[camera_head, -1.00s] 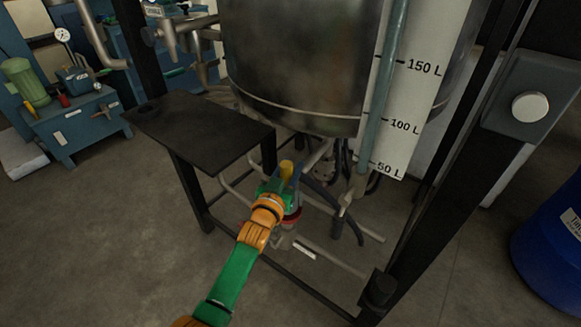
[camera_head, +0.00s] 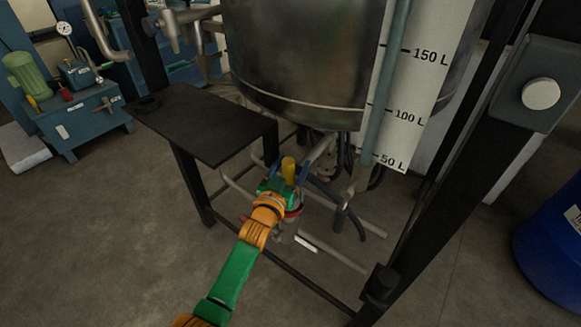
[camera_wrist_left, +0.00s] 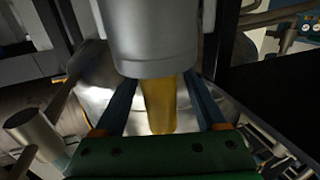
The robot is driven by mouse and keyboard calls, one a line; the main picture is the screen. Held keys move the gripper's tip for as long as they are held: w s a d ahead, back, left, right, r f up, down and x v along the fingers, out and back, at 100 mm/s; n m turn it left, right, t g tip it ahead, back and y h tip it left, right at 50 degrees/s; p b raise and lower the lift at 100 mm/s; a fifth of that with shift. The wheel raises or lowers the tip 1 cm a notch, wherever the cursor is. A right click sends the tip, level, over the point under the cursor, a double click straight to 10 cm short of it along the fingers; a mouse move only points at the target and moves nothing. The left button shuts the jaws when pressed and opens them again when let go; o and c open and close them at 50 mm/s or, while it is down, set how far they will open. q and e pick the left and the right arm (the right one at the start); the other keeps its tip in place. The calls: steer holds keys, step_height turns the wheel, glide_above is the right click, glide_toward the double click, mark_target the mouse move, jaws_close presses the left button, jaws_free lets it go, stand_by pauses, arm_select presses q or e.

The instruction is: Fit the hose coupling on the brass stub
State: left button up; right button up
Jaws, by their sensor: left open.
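A yellow brass-coloured cylinder (camera_head: 289,169) stands up just beyond my left wrist, low under the tank. In the left wrist view this cylinder (camera_wrist_left: 158,105) joins a wider grey metal body (camera_wrist_left: 150,38). My left gripper (camera_head: 287,176) is open, with its blue fingers on either side of the cylinder. Its fingers (camera_wrist_left: 163,98) show gaps to the cylinder in the wrist view. I cannot tell for sure whether this is the brass stub. A dark hose (camera_head: 336,196) curves down to the right of the gripper; I cannot make out a coupling on it. My right gripper is out of view.
The steel tank (camera_head: 300,55) hangs close above. A black shelf (camera_head: 205,125) stands to the left, and a black frame post (camera_head: 440,190) to the right. Pipes (camera_head: 335,257) run low around the gripper. A blue drum (camera_head: 550,245) is at far right.

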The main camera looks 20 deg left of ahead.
mark_target(286, 176)
arm_select(q)
steer(key=s, duration=0.3)
steer(key=s+p, duration=0.1)
steer(key=s, duration=0.2)
steer(key=shift+s+a+r, duration=0.1)
steer(key=shift+s+a, duration=0.1)
steer(key=shift+s, duration=0.1)
